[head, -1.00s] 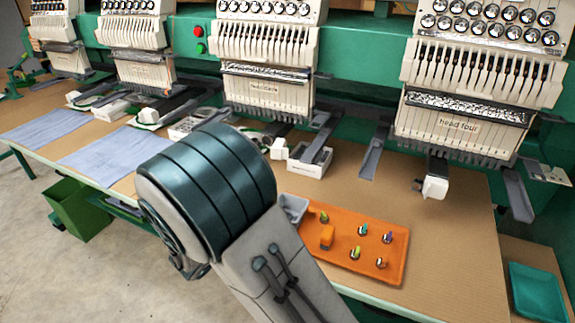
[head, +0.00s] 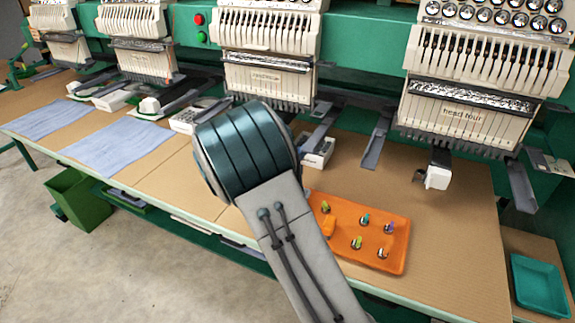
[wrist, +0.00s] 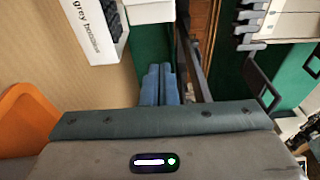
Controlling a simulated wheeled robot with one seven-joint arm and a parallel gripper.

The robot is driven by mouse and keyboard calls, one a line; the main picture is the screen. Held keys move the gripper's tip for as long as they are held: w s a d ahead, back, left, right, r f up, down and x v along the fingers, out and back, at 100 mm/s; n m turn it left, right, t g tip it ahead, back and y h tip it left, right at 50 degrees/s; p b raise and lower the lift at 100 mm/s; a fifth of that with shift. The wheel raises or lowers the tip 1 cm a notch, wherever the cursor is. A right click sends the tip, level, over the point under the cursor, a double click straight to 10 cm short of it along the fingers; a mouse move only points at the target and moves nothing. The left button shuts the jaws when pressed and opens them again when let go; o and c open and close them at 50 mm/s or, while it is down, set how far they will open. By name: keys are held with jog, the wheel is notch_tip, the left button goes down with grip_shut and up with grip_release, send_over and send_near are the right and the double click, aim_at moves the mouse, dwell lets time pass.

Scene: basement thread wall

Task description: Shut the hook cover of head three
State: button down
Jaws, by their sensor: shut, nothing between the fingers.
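Head three (head: 266,80) is the cream machine head left of the one labelled "head four" in the head view. Its hook cover is not clearly seen; my arm hides the area just below the head. My gripper's fingers are hidden in the head view behind my teal and grey arm. In the wrist view my gripper (wrist: 161,84) shows as two blue-grey fingers close together, shut and empty. They are over a dark green strip by the tan table edge. I cannot tell whether they touch anything.
A white box (wrist: 97,32) with "grey bobbin" lettering is close on the left in the wrist view. An orange tray (head: 395,225) with several bobbins lies right of my arm. Head four (head: 462,120) has a white block (head: 437,178) below it. A teal tray (head: 538,287) is far right.

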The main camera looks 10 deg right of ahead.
jog(key=shift+w+a, duration=1.2)
jog(key=shift+w, duration=0.3)
jog(key=shift+r+g+p, duration=0.15)
jog(key=shift+g+p, duration=0.15)
jog(key=shift+p, duration=0.25)
